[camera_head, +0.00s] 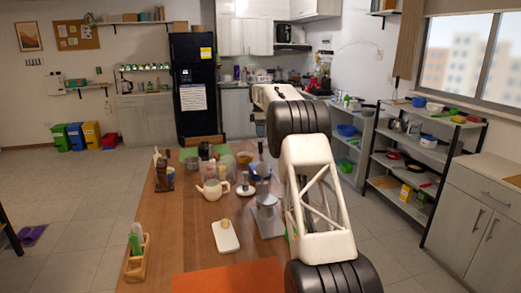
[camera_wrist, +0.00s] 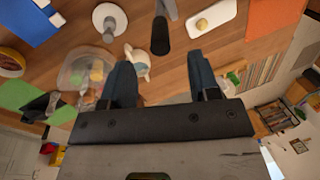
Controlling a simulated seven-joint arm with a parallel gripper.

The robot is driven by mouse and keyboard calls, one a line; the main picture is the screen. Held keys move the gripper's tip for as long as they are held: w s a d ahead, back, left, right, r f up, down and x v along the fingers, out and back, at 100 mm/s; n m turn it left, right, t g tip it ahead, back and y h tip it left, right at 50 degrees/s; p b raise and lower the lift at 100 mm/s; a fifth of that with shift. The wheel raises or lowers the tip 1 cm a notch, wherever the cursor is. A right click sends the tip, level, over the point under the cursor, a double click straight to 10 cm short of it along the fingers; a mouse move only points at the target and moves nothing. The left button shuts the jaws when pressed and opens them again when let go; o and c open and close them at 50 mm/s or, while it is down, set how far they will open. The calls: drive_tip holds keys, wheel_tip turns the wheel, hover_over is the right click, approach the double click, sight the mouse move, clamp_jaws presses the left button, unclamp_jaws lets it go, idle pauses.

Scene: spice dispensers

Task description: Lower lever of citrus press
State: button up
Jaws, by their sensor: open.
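The grey metal citrus press (camera_head: 267,216) stands on the wooden table, just left of my arm in the head view. Its upper part is small there, and the lever's exact angle is hard to tell. In the wrist view a black handle (camera_wrist: 160,37) with a grey metal part, seemingly the press lever, lies ahead of the gap between my fingers. My gripper (camera_wrist: 163,73) is open, its two dark fingers wide apart and nothing held. The handle appears apart from both fingers. My gripper cannot be made out clearly in the head view.
A cream teapot (camera_head: 213,190) and a white board (camera_head: 227,236) with a yellow piece stand left of the press. An orange mat (camera_head: 230,279) lies at the near edge.

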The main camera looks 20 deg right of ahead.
sight(260, 151)
drive_tip(key=shift+f, duration=0.15)
drive_tip(key=shift+x, duration=3.75)
drive_tip(key=shift+c, duration=0.5)
clamp_jaws()
